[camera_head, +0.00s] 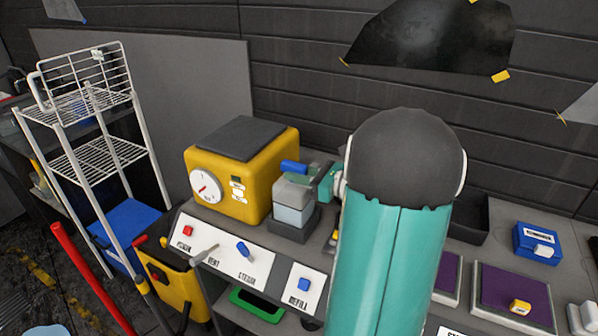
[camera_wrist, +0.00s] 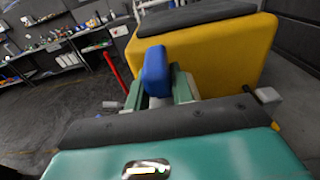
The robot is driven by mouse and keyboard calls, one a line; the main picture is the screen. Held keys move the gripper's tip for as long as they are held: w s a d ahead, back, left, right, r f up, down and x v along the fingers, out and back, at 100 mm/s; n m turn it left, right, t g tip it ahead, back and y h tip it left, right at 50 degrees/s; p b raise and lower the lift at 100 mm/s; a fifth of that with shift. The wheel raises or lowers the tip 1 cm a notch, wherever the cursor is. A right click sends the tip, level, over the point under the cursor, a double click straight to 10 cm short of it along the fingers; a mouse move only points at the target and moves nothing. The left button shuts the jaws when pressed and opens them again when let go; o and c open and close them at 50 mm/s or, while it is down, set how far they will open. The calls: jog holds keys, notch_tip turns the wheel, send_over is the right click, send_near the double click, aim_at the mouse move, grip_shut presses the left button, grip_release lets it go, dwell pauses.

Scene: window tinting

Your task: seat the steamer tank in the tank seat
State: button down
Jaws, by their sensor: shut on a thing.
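The steamer tank (camera_head: 293,212) is a small box with a grey top, a pale translucent body and a blue handle. It is upright in or just above the dark grey tank seat (camera_head: 287,233), beside the yellow steamer (camera_head: 240,170). I cannot tell whether its bottom touches the seat floor. My gripper (camera_head: 310,178) is at the tank's top, shut on its blue handle, which also shows between the jaws in the wrist view (camera_wrist: 155,70). There, the tank's body is hidden below the jaws. My teal arm covers the bench right of the tank in the head view.
A sloped panel (camera_head: 225,258) with a red button, levers and a blue refill button lies in front. A white wire rack (camera_head: 95,150) stands left. Purple pads (camera_head: 510,290) and a blue box (camera_head: 537,243) lie right. A dark wall stands behind.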

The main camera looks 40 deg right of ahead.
jog(key=shift+f, duration=0.65)
jog(key=c, duration=1.1)
grip_release()
jog(key=shift+s, duration=0.1)
jog(key=v, duration=1.3)
jog(key=shift+s, duration=0.35)
